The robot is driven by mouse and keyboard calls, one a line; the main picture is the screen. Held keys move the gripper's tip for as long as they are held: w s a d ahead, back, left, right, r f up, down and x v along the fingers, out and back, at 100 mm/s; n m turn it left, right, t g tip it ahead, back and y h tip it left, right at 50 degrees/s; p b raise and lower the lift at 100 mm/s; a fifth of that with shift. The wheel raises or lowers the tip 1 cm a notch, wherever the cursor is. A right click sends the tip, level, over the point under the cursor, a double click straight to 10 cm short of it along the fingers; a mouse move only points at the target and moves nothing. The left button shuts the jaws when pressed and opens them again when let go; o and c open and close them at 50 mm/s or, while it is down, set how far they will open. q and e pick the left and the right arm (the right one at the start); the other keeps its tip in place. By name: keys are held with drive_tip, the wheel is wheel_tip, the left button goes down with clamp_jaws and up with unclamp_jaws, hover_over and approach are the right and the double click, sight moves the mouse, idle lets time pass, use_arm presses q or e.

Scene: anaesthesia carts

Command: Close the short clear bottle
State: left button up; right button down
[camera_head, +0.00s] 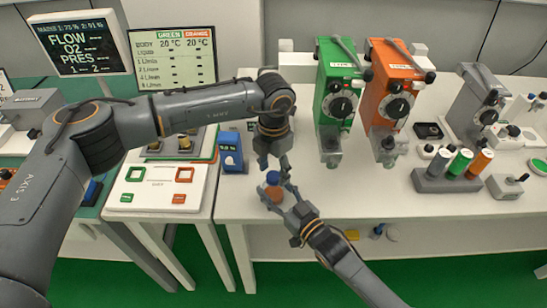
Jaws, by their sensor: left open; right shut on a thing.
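A small bottle (273,193) with an orange-brown body stands near the front edge of the white table; I take it for the short clear bottle. A blue cap (273,178) is at its top; I cannot tell whether it is seated or only resting there. My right gripper (275,191) reaches in from the lower right and is shut on the bottle, its fingers partly hiding the body. My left gripper (273,165) points down from above, open, with its fingertips just over the blue cap. I cannot tell whether they touch it.
A blue box (231,152) stands close left of my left gripper. Green (336,100) and orange (392,90) vaporizers stand behind to the right. A grey rack (448,180) with several cylinders is farther right. The table between the bottle and the rack is clear.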

use_arm(q)
drive_tip(key=shift+f, duration=0.55)
clamp_jaws()
drive_tip(key=shift+m, duration=0.9)
drive_tip(key=shift+o, duration=0.9)
unclamp_jaws()
wheel_tip(320, 180, up, 12)
